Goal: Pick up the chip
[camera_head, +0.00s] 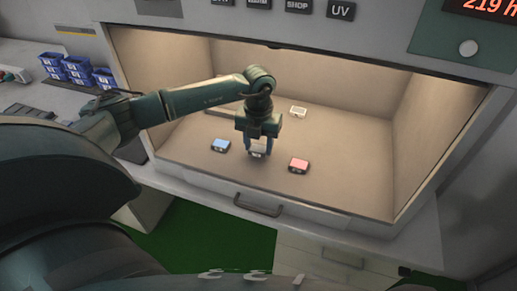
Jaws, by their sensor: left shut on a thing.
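My left gripper (257,146) reaches down into the lit chamber from the left and is shut on a small whitish chip (257,152), which its fingers partly cover. I cannot tell whether this chip touches the chamber floor or is just above it. A blue chip (221,145) lies on the floor to the left of the gripper. A red chip (299,165) lies to the right of it. My right gripper is not in view.
A white square frame-like piece (298,111) lies farther back in the chamber. The chamber floor (350,170) is clear at the right. A handle (258,204) is on the front edge. Blue bins (78,68) stand on the left counter.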

